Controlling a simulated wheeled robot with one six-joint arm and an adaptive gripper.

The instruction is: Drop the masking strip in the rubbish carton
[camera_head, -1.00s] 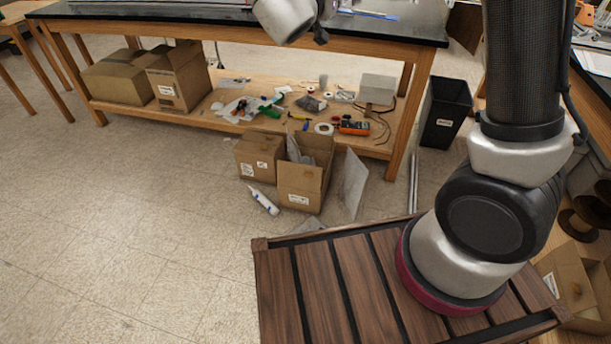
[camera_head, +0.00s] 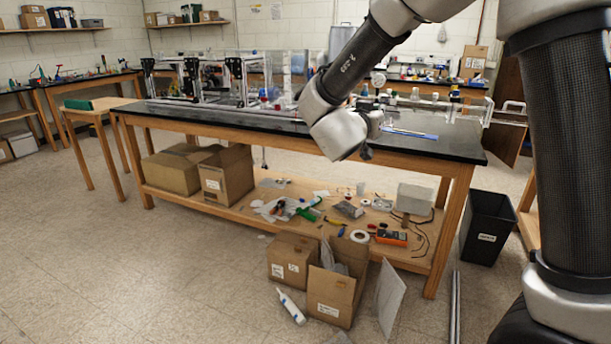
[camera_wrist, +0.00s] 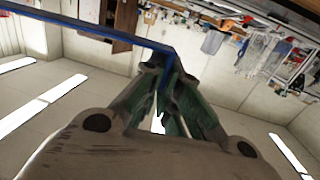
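The masking strip (camera_wrist: 100,27) is a thin blue band in the wrist view, running from the upper left to my fingertips and bending down between them. My gripper (camera_wrist: 166,66) has its fingers together on the strip's end. In the head view my gripper (camera_head: 368,140) is above the black bench top, partly hidden by my wrist. A blue piece (camera_head: 412,134) shows just right of it; I cannot tell whether this is the held strip. An open carton (camera_head: 332,298) with grey scraps sticking out stands on the floor before the bench; its label is unreadable.
A smaller carton (camera_head: 289,258) stands beside the open one, with a white tube (camera_head: 291,306) and a leaning panel (camera_head: 391,296) near. Cartons (camera_head: 225,178) sit on the lower shelf. A black bin (camera_head: 487,230) stands right. Floor at left is clear.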

